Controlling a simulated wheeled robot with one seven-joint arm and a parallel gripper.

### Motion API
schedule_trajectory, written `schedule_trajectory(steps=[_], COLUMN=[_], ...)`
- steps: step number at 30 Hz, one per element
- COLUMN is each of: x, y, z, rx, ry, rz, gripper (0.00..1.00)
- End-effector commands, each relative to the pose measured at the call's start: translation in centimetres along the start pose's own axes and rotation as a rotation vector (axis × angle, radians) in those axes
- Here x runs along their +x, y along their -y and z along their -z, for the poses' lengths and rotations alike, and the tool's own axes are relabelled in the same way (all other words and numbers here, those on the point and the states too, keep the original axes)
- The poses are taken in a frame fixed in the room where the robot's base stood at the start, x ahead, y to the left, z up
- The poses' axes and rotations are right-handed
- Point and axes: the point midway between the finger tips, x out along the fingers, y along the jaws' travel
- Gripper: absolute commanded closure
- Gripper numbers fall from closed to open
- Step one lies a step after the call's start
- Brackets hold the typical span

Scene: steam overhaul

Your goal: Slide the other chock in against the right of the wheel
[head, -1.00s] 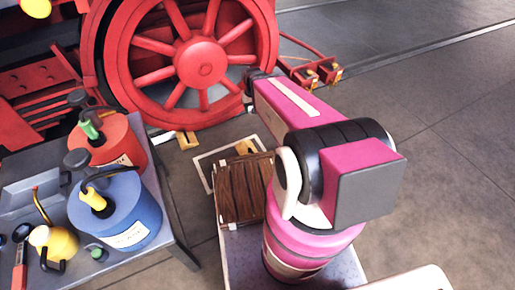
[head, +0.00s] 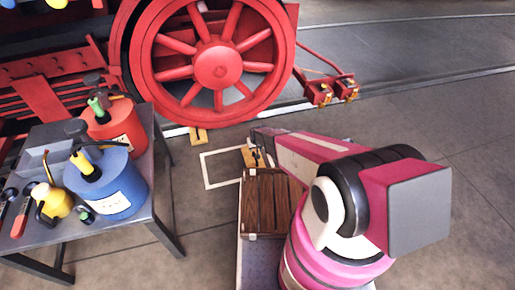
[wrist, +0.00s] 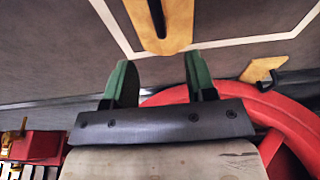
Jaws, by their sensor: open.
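The large red spoked wheel (head: 218,65) stands on the rail at the back. One yellow chock (head: 198,135) lies at its foot, left of centre; it also shows beside the red rim in the wrist view (wrist: 262,70). The other yellow chock (head: 249,158) lies on the floor within a white outline (head: 206,169), partly hidden by my arm. In the wrist view this chock (wrist: 178,38), with a dark bar along its middle, lies beyond my green fingertips. My gripper (wrist: 160,75) is open and empty, its fingers spread either side of the chock's line, apart from it.
A metal table (head: 130,232) with a red can (head: 112,125), a blue can (head: 108,190) and a yellow oiler stands at left. Floor at right is clear.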

Motion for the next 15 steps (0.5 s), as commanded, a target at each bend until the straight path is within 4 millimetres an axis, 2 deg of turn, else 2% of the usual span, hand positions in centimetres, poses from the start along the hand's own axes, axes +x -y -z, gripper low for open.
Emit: schedule_trajectory(steps=[15], x=[6.0], y=[-0.1], z=[0.1], rx=[0.001], ry=[0.002], rz=[0.0], gripper=[0.49])
